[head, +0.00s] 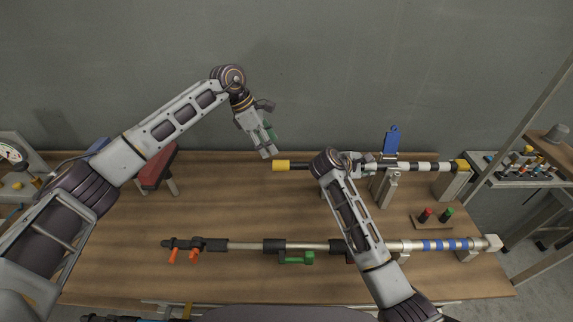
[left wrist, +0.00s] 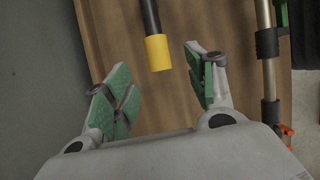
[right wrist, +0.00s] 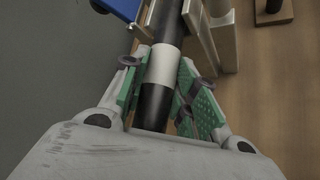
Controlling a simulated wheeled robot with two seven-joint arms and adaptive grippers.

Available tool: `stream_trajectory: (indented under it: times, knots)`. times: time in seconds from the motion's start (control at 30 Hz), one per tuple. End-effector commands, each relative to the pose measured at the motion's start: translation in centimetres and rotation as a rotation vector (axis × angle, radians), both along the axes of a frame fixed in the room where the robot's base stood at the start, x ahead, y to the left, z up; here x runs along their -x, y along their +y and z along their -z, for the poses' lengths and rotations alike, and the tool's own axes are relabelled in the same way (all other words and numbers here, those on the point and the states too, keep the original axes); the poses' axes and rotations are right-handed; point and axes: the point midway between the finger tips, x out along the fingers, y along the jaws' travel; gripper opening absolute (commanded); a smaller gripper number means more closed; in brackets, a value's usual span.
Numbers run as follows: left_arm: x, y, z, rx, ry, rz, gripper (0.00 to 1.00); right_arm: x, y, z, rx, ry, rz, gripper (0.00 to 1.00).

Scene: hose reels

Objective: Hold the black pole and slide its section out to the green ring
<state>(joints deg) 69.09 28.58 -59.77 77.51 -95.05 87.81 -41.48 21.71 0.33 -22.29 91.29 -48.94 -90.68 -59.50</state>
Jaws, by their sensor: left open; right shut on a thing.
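The black pole (head: 305,167) lies level along the back of the table, with a yellow end on its left and white bands toward its yellow right end. My right gripper (head: 370,164) is shut around its banded part; in the right wrist view the pole (right wrist: 168,30) runs between the fingers (right wrist: 162,85). My left gripper (head: 268,145) is open and empty, above and just left of the yellow end. In the left wrist view the yellow end (left wrist: 158,52) shows ahead between the open fingers (left wrist: 158,72). I cannot make out a green ring on the pole.
A silver pole (head: 345,246) with orange levers, a green handle (head: 298,258) and blue bands lies in front. A blue clip (head: 391,142) and stand (head: 388,190) are near my right gripper. A board with red and green knobs (head: 434,220) sits right.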

Motion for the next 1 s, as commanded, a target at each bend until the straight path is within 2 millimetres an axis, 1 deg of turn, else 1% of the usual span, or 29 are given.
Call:
stream_trajectory:
  times: [0.37,0.7,0.9,1.0]
  knots:
    - [-0.5,1.9,2.4,0.303,0.132,0.019,0.56,0.0,0.0,0.1,0.0,0.002,0.001,0.0]
    - [-1.3,5.0,4.6,0.614,0.183,-0.01,0.56,0.0,0.0,0.1,0.0,0.002,0.001,0.0]
    - [-1.6,6.5,5.4,0.729,0.181,-0.035,0.56,0.1,0.0,0.1,0.0,0.002,0.001,0.0]
    - [-1.6,6.9,5.6,0.754,0.178,-0.04,0.56,0.1,0.0,0.1,0.0,0.002,0.001,0.0]
